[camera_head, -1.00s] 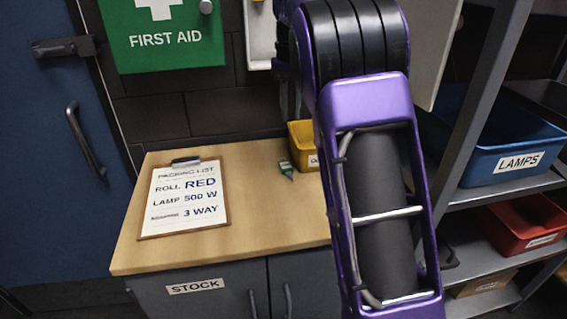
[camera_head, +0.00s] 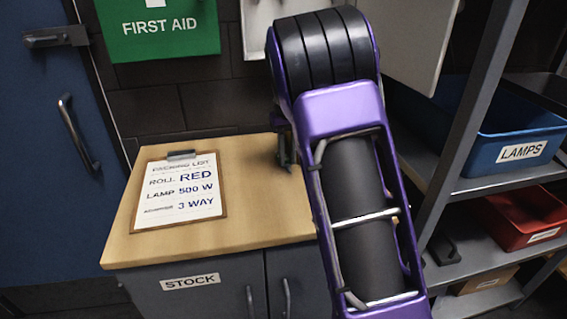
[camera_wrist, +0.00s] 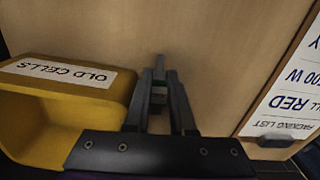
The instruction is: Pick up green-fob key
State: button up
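My gripper (camera_head: 287,160) is low over the right part of the wooden cabinet top (camera_head: 245,215), with its fingers pointing down. In the wrist view my gripper (camera_wrist: 160,80) has its two dark fingers near each other over the bare wood. A small grey piece shows between the tips, and I cannot tell whether it is part of a key. The green-fob key is not clearly visible in either view now; the spot where a small green item lay earlier is covered by my gripper.
A yellow bin labelled OLD CELLS (camera_wrist: 75,80) stands close beside my gripper. A clipboard with a packing list (camera_head: 180,190) lies on the left of the top. A shelf with a blue LAMPS bin (camera_head: 515,140) and a red bin (camera_head: 525,215) stands at the right.

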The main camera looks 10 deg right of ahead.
aim_at(288, 167)
jog(key=shift+f, duration=0.75)
grip_shut()
notch_tip(288, 167, up, 10)
jog(key=p, duration=0.1)
jog(key=shift+p, duration=0.4)
